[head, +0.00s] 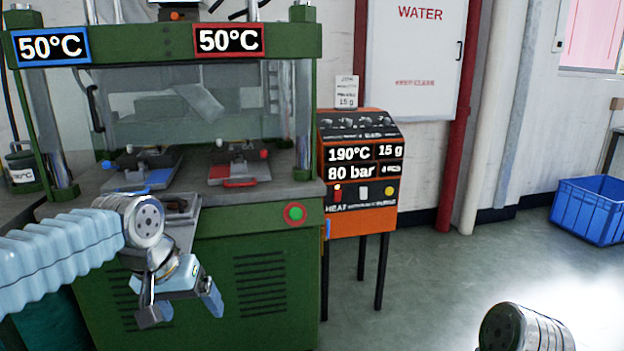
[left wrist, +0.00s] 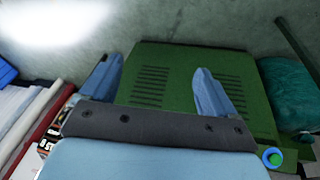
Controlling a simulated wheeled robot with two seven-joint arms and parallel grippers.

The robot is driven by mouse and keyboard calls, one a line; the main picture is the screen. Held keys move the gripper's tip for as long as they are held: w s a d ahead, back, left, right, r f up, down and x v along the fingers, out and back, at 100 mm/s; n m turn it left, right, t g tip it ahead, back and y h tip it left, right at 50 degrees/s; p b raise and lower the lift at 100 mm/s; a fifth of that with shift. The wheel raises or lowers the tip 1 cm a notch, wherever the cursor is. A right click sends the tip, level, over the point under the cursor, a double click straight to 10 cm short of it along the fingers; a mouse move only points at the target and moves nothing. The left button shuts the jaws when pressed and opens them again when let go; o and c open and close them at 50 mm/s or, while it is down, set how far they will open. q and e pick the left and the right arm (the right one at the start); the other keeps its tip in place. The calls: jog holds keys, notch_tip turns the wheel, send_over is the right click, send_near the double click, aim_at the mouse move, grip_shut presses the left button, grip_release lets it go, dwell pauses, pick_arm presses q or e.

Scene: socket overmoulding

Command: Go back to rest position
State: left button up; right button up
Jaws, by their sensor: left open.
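My left gripper (head: 182,308) hangs in front of the green press (head: 268,255), below the level of its table, with its two blue fingers apart. In the left wrist view, the open left gripper (left wrist: 156,78) has nothing between its fingers; the press's vented green body (left wrist: 165,85) lies beyond them. My right gripper is out of the picture; only a rounded part of my right arm shows at the bottom right of the head view.
A blue-handled mould (head: 150,172) and a red-handled mould (head: 240,165) sit on the press table. An orange heater unit (head: 362,215) stands right of the press. A blue crate (head: 585,212) is at the far right. The floor (head: 420,290) between is clear.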

pick_arm(q)
jog(key=w+d+f+g+h, duration=0.1)
jog(key=d+f, duration=0.3)
jog(key=f, duration=0.9)
jog(key=d+f+g+h, duration=0.1)
jog(key=d+f+h, duration=0.15)
jog(key=f, duration=1.15)
jog(key=s+d+f, duration=0.2)
jog(key=s+f, duration=0.6)
jog(key=f, duration=0.1)
jog(key=s+d+f+n, duration=0.1)
jog(key=s+f, duration=0.6)
jog(key=f, duration=0.3)
jog(key=shift+s+d+f+g+y, duration=0.2)
jog(key=shift+s+d+g+y, duration=0.1)
jog(key=shift+s+d+y, duration=0.15)
